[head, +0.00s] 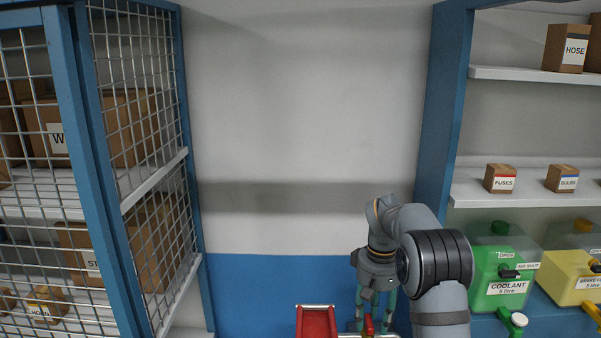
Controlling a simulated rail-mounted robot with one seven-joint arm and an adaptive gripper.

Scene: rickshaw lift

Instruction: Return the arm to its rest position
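My gripper (374,322) points down at the bottom of the head view, right of centre. Its two teal-grey fingers are spread, with a gap between them. A small red part (369,324) shows between and below the fingers, and I see no finger closed on it. The lower ends of the fingers are close to the bottom edge of the picture. My arm is bent, with its elbow to the right of the gripper.
A red tray-like piece (317,323) with a pale rim stands left of the gripper. A blue mesh cage (120,110) with boxes is at the left. Shelves (530,187) at the right hold small boxes, above a green coolant container (505,268) and a yellow one (570,277).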

